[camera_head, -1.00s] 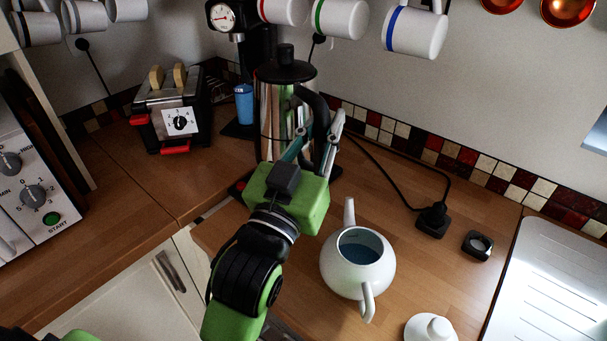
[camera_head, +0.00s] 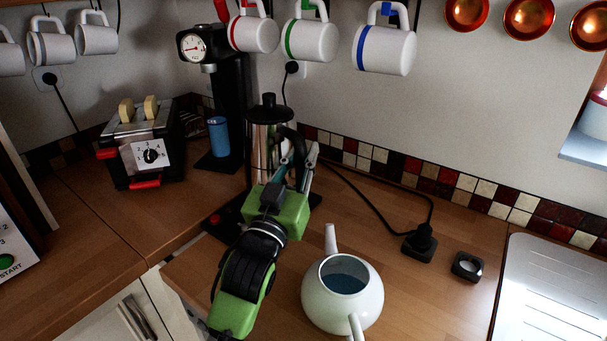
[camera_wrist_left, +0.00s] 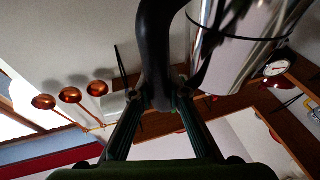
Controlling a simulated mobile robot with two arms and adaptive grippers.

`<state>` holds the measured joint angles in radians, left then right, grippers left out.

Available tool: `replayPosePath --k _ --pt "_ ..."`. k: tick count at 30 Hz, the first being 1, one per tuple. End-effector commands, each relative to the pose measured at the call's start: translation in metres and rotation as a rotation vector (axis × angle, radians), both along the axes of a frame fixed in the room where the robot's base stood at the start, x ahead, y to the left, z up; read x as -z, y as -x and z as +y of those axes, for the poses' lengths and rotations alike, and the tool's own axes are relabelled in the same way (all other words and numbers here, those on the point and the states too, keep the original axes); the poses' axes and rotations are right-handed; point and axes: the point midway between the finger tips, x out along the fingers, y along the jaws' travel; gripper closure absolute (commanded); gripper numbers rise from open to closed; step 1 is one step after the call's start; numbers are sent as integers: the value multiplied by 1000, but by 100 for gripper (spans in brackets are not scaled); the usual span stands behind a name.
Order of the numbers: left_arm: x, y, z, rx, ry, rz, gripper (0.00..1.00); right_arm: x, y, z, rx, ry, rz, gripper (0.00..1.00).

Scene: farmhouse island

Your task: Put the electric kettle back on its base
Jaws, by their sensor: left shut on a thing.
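The electric kettle (camera_head: 262,150) is a chrome cylinder with a black lid and a black handle. It stands upright in the head view, behind my left gripper (camera_head: 297,160). The gripper is shut on the kettle's handle, which shows between the fingers in the left wrist view (camera_wrist_left: 158,60). The chrome body also fills the upper right there. The black base (camera_head: 222,228) with a red button shows at the lower left of the kettle. The kettle's bottom is hidden behind my gripper, so I cannot tell whether it touches the base. My right gripper is not in view.
A white open teapot (camera_head: 343,300) stands right of my left arm. A toaster (camera_head: 146,150) and a coffee machine with a blue cup (camera_head: 218,137) stand left. Mugs (camera_head: 309,41) hang above. A cable runs to a black plug (camera_head: 419,243); the worktop around it is mostly clear.

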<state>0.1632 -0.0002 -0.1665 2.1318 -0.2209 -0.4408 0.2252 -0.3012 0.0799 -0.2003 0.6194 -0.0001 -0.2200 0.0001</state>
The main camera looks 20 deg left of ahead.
Motion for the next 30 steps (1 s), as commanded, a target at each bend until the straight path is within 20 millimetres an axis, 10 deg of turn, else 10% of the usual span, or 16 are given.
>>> replayPosePath --k 29,30 --pt "61 -25 6 0 -2 -12 100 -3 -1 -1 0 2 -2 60" --pt "65 -26 6 0 0 -3 82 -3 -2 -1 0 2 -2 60"
